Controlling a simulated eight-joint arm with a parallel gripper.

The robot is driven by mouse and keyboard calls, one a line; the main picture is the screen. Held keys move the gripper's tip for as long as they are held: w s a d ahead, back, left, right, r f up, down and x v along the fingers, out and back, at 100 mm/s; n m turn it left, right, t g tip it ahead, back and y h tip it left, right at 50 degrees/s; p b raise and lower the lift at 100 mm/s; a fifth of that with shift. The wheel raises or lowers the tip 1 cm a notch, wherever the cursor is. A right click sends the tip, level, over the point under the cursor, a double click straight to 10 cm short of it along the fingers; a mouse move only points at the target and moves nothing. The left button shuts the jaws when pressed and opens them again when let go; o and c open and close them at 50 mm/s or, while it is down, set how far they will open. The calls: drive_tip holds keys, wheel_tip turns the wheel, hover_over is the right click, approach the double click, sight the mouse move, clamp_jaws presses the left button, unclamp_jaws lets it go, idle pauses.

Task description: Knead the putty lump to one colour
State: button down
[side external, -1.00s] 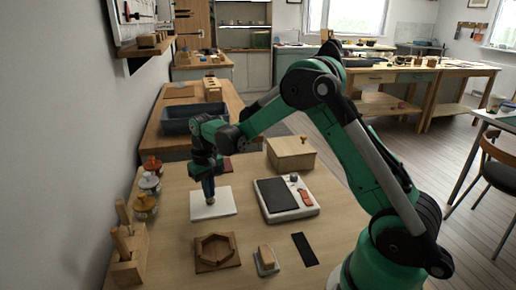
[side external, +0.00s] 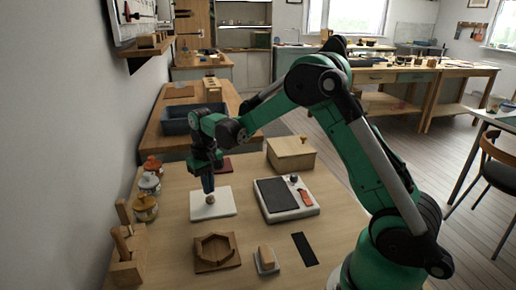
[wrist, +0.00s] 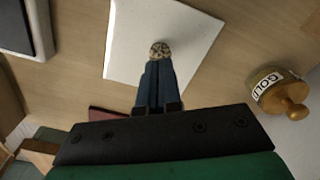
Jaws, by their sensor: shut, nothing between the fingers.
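The putty lump (side external: 210,199) is small and pale in the side view and sits on a white square tile (side external: 226,208). In the wrist view the lump (wrist: 160,50) looks speckled dark and light, not one even colour, on the white tile (wrist: 190,25). My gripper (side external: 208,189) points down right above the lump, fingers together with nothing between them. In the wrist view my gripper's blue fingers (wrist: 157,68) end at the lump's near edge and may hide part of it. I cannot tell whether they touch it.
Lidded jars (side external: 148,183) stand left of the tile; one jar (wrist: 278,92) is labelled GOLD. A white tray with a dark pad (side external: 280,197) lies to the right. A wooden box (side external: 291,153) is behind it, and a wooden hexagonal mould (side external: 232,262) is in front.

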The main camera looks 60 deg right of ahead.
drive_tip(key=shift+f, duration=0.15)
drive_tip(key=shift+f, duration=0.5)
idle(0.8)
drive_tip(key=shift+r, duration=0.65)
drive_tip(key=shift+f, duration=0.3)
drive_tip(key=shift+f, duration=0.4)
idle(0.5)
drive_tip(key=shift+r, duration=0.7)
